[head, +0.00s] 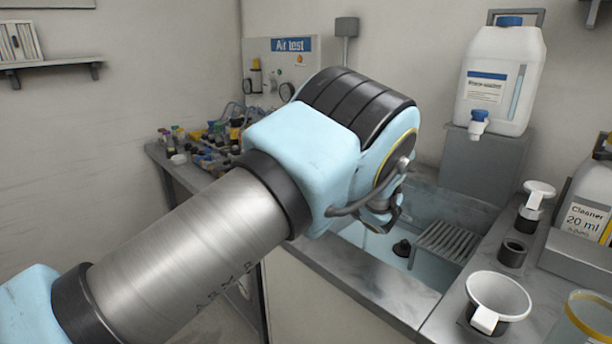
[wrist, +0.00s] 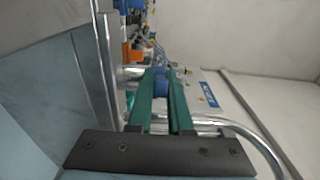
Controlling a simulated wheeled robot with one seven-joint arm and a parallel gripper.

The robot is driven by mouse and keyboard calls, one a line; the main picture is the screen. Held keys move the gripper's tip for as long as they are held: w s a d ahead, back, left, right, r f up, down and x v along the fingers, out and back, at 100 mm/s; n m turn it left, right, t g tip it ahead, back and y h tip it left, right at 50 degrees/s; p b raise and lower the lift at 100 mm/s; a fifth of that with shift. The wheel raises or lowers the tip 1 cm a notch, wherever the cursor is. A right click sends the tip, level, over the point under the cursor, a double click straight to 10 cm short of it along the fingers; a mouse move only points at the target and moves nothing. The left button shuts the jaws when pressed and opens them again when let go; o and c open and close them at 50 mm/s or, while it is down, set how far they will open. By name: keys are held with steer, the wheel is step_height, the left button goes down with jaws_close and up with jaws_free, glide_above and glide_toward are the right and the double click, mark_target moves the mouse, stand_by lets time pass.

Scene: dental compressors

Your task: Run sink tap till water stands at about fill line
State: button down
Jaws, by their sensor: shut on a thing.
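The sink (head: 375,285) is set in the bench beyond my arm, with a dark round plug or drain piece (head: 402,248) and a slatted grey rack (head: 446,241) inside. Its inside looks pale blue; I cannot make out a water level or a fill line. In the wrist view my gripper (wrist: 162,82) has two green fingers closed on a blue tap knob (wrist: 161,89). The chrome tap spout (wrist: 246,132) curves past on the right. In the head view my gripper (head: 381,218) is partly hidden behind my wrist, over the sink, and the tap is hidden.
A white canister with a blue tap (head: 497,85) stands on a grey block behind the sink. At right are a white funnel cup (head: 498,296), a dark ring holder (head: 513,252) and a cleaner bottle (head: 585,205). Small coloured fittings (head: 208,140) clutter the bench at left.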

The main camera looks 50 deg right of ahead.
steer(key=shift+s+d+n+y, duration=0.1)
steer(key=shift+d+n+y, duration=0.1)
steer(key=shift+n+y, duration=0.3)
steer(key=c, duration=0.8)
jaws_free()
steer(key=shift+c, duration=0.2)
steer(key=shift+s, duration=0.1)
steer(key=s+b, duration=0.2)
steer(key=s, duration=0.8)
steer(key=shift+s+a, duration=0.25)
steer(key=shift+a, duration=0.05)
